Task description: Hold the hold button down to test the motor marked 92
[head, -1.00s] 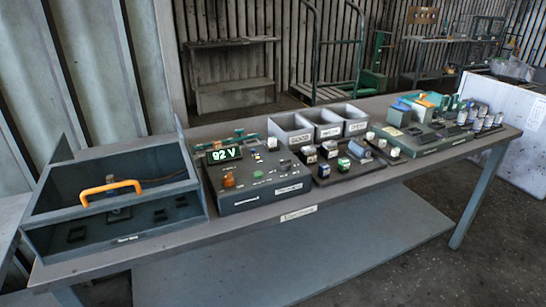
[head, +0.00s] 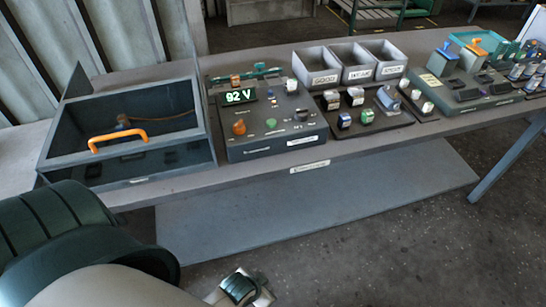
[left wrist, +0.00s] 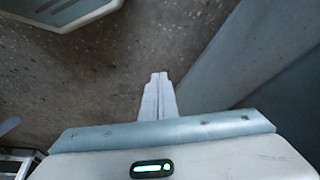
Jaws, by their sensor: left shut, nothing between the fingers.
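A dark test box (head: 272,138) stands on the bench with a lit green display (head: 240,96) reading about 92 V. Its top has an orange knob (head: 239,127), a small round button (head: 271,123) and other controls; I cannot read which is the hold button. To its left is a dark open-topped enclosure (head: 179,160) with an orange handle (head: 118,141). A small brownish part (head: 123,121) shows inside; no 92 mark is readable. My left gripper (head: 240,288) is low in front of the bench, away from the box. Its fingers (left wrist: 158,78) are together and empty. My right gripper is out of view.
Three grey bins (head: 320,85) stand behind a dark tray (head: 352,130) with several small labelled blocks. A green-grey station (head: 468,101) with blue and orange handles is at the right. The bench's front edge and lower shelf (head: 310,200) lie beyond my left arm.

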